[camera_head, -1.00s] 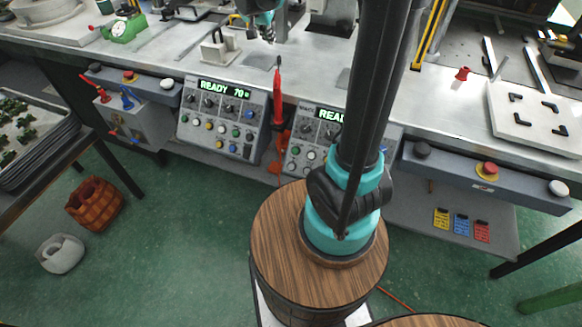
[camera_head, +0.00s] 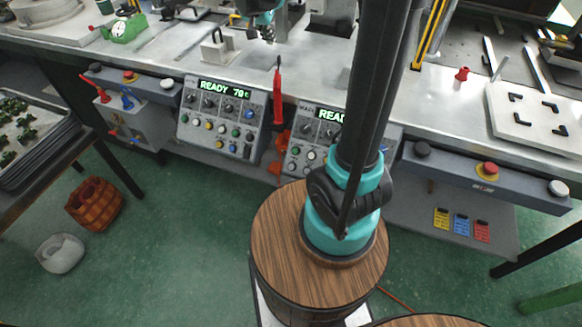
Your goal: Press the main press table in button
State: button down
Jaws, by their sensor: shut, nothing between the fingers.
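Two grey control panels hang on the front of the bench. The left panel (camera_head: 222,118) has a lit green display that starts with "READY", with knobs and several coloured buttons below. The right panel (camera_head: 308,135) also reads "READ", and my arm hides its right part. Button labels are too small to read, so I cannot tell which one is the table in button. My gripper (camera_head: 267,34), with dark fingers below a teal body, is shut and empty at the top middle, above the bench and beyond the panels. It touches no button.
A red-handled tool (camera_head: 277,95) stands upright between the panels. Button bars with red stop buttons (camera_head: 488,168) run along the bench front at left and right. A metal block with a handle (camera_head: 219,47) sits near my gripper. Baskets (camera_head: 93,203) stand on the green floor.

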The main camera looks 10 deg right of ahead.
jog(key=s+d+f+n, duration=0.1)
jog(key=s+f, duration=0.1)
jog(key=s, duration=0.2)
jog(key=s+d+f+n+y, duration=0.1)
jog(key=s+d+f, duration=0.1)
jog(key=s+f, duration=0.1)
jog(key=s+d+f+n+g, duration=0.1)
jog(key=s+d+f, duration=0.1)
jog(key=s, duration=0.3)
jog(key=shift+s+d+f+y, duration=0.2)
jog(key=shift+s+f+y, duration=0.1)
jog(key=shift+s, duration=0.1)
jog(key=s+f+n+y, duration=0.1)
jog(key=s+f+n, duration=0.1)
jog(key=s+f, duration=0.2)
jog(key=s+f+n+y, duration=0.1)
jog(key=s+f, duration=0.3)
jog(key=s, duration=0.6)
jog(key=shift+s+d+f+n, duration=0.35)
jog(key=shift+d+n, duration=0.05)
jog(key=shift+d, duration=0.05)
jog(key=shift+d, duration=0.1)
